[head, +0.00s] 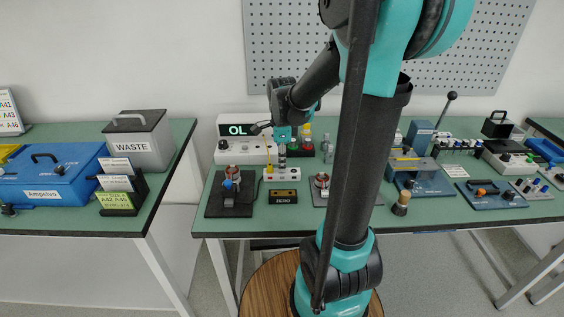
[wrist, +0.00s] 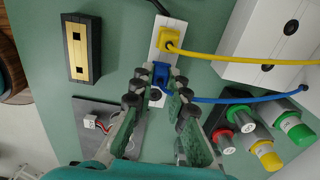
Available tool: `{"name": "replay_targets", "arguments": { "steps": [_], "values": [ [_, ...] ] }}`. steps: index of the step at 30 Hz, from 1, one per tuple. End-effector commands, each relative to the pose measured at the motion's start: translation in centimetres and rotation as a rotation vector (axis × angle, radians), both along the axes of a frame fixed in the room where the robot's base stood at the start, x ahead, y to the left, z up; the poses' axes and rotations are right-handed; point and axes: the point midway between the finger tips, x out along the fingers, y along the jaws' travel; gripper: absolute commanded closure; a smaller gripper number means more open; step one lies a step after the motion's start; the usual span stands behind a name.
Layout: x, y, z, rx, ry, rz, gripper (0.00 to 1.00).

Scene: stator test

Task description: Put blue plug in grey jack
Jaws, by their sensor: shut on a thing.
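The blue plug (wrist: 160,73) is between the fingertips of my gripper (wrist: 158,84) in the wrist view, and the gripper is shut on it. Its blue cable (wrist: 240,98) runs off to the right. The plug is over the white jack strip (wrist: 166,24), close to its lower end; I cannot tell whether it is seated or held just above. A yellow plug (wrist: 170,40) sits in the strip beside it. No grey jack can be made out clearly. In the head view my gripper (head: 282,158) points down above the white strip (head: 283,178).
A black and gold ZERO box (wrist: 82,48) lies left of the strip. The white OL meter (head: 238,150) stands behind. Red, yellow and green capped cylinders (wrist: 242,119) lie right of the fingers. A stator fixture (head: 231,186) stands at left. Yellow and blue cables cross the right side.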

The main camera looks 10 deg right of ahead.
Motion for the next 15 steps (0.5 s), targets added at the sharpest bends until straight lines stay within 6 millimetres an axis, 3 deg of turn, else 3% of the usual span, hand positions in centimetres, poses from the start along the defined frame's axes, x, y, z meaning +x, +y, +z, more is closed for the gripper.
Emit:
{"name": "replay_targets", "arguments": {
  "steps": [2, 3, 8, 15],
  "values": [
    [0.0, 0.0, 0.01, 0.0, 0.0, 0.0, 1.0],
    [0.0, 0.0, 0.01, 0.0, 0.0, 0.0, 0.82],
    [0.01, 0.0, 0.01, 0.0, 0.0, 0.0, 0.62],
    [0.01, 0.0, 0.01, 0.0, 0.0, 0.0, 0.61]
  ]
}}
